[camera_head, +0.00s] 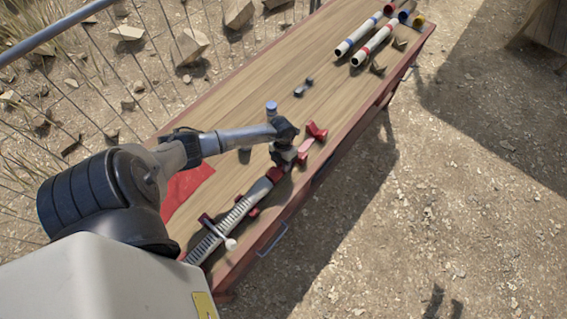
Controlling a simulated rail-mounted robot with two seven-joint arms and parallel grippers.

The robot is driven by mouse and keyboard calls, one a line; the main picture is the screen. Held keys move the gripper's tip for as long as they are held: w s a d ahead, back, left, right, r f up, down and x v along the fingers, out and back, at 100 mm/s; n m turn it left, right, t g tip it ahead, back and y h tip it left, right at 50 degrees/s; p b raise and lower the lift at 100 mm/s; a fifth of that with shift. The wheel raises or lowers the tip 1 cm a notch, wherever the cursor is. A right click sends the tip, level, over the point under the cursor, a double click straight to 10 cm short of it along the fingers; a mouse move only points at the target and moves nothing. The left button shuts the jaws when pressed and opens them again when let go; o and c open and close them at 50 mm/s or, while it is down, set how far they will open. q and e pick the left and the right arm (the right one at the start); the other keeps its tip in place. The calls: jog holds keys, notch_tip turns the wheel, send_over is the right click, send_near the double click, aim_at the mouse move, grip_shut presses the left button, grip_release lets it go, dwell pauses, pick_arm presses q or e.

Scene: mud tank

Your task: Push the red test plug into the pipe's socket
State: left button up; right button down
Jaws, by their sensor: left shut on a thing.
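My left arm reaches in from the left over the bench, and its dark gripper (286,155) points down at the bench's right side. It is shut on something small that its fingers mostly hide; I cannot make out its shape. A red piece (275,174) shows just below and left of the fingers, at the upper end of a grey ribbed bar (236,213). A red notched piece (316,131) stands just right of the gripper. I cannot tell which red part is the test plug, nor see the pipe's socket clearly. My right gripper is not in view.
The long wooden bench (240,98) has a red rim. White pipes with a blue band (357,34) and a red band (375,44) lie at its far end. A red sheet (186,188) lies near the arm. Small dark pieces (303,87) lie mid-bench. A wire fence runs left.

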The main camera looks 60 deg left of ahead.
aim_at(274, 169)
pick_arm(q)
jog(key=shift+s, duration=0.1)
dwell(0.5)
jog(key=shift+s+d+p, duration=0.2)
jog(key=shift+s+p, duration=0.2)
jog(key=shift+p, duration=0.15)
jog(key=shift+s+d, duration=0.1)
jog(key=shift+s, duration=0.25)
jog(key=shift+s+d+p, duration=0.2)
jog(key=shift+s+p, duration=0.15)
jog(key=shift+p, duration=0.2)
jog(key=shift+s+d, duration=0.15)
jog(key=shift+s, duration=0.2)
jog(key=shift+s+d+p, duration=0.1)
jog(key=shift+s+p, duration=0.1)
jog(key=shift+p, duration=0.2)
jog(key=shift+s, duration=0.1)
jog(key=shift+s+d+p, duration=0.3)
jog(key=shift+s+p, duration=0.25)
jog(key=shift+s, duration=0.05)
